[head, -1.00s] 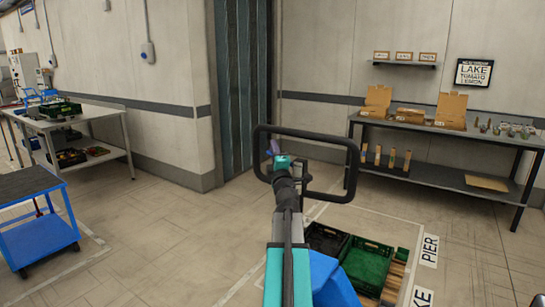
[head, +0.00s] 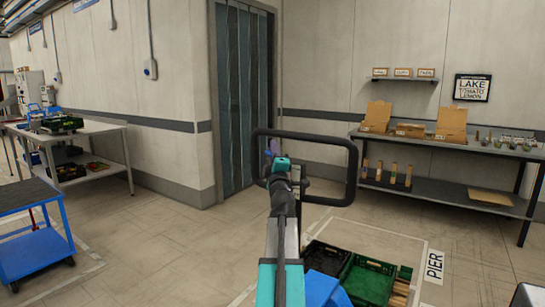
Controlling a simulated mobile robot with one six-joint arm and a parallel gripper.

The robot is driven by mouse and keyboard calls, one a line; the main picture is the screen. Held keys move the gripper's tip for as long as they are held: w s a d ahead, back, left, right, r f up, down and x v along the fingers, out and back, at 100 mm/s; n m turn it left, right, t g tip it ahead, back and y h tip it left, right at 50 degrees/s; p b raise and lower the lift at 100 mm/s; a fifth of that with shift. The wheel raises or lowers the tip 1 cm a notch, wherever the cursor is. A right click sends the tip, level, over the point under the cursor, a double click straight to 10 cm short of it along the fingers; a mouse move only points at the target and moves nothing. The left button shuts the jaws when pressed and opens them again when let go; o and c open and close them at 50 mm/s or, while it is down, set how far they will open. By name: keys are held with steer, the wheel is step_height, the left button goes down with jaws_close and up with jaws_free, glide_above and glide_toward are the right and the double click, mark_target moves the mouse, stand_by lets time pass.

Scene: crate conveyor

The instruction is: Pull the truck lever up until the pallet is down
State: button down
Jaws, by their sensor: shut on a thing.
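The truck's black loop handle (head: 352,172) stands upright in the middle of the head view. My gripper (head: 274,155) is at the left side of the loop, shut on the small purple lever (head: 269,149). The jaws and arm hide much of the lever, so its exact angle is hard to tell. Beyond and below the handle is the wooden pallet (head: 402,286), with a black crate (head: 327,256) and a green crate (head: 372,279) on it. Part of the blue truck (head: 322,289) shows beside my arm. I cannot tell whether the pallet touches the floor.
A floor sign reading PIER (head: 435,266) lies right of the pallet. A shelf table (head: 440,188) with boxes stands along the back wall. At left are a blue cart (head: 30,245) and a grey table (head: 100,135). Floor between cart and truck is clear.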

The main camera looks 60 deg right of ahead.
steer(key=shift+a, duration=0.1)
steer(key=c, duration=1.7)
jaws_free()
steer(key=shift+c, duration=0.2)
steer(key=b+v, duration=0.6)
steer(key=v, duration=0.7)
steer(key=shift+f, duration=0.3)
steer(key=shift+s+a+b, duration=0.2)
steer(key=shift+s+b, duration=0.05)
steer(key=shift+b, duration=0.1)
